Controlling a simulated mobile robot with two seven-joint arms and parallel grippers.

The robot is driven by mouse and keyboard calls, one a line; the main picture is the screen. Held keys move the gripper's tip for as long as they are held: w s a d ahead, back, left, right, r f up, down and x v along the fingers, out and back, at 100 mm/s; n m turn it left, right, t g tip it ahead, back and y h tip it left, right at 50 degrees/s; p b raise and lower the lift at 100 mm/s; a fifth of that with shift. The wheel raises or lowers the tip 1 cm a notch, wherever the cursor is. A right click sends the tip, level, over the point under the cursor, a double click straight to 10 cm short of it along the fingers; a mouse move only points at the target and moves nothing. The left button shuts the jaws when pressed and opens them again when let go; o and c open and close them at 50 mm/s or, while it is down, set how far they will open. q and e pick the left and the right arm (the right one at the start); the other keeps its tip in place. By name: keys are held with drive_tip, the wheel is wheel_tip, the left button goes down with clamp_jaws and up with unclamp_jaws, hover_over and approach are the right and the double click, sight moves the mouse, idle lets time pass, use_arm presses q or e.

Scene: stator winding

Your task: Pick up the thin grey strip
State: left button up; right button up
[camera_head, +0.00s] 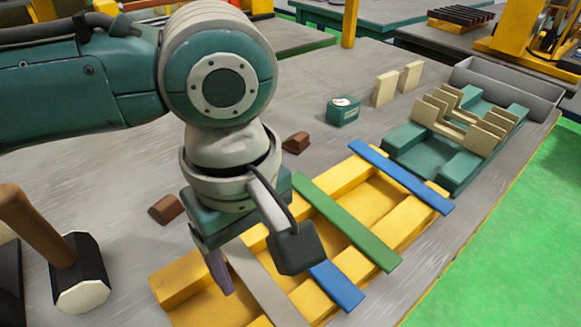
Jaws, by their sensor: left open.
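The thin grey strip (268,293) lies slanted across the yellow frame (180,285), in the lower middle of the view. Its upper end is hidden behind my left gripper. My left gripper (250,270) points down over this upper part and is open. One finger shows on the left side of the strip; the other is largely hidden behind the dark block on the wrist. I cannot tell how high the fingers are above the strip. My right gripper is not in view.
A green strip (345,222), a blue strip (400,176) and another, partly hidden blue strip (335,286) also lie across the frame. A hammer (70,265) stands at left. Brown blocks (166,209), a small green box (343,111) and a slotted green fixture (430,160) are farther off.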

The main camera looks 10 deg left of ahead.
use_arm(q)
drive_tip(key=shift+f, duration=0.75)
clamp_jaws()
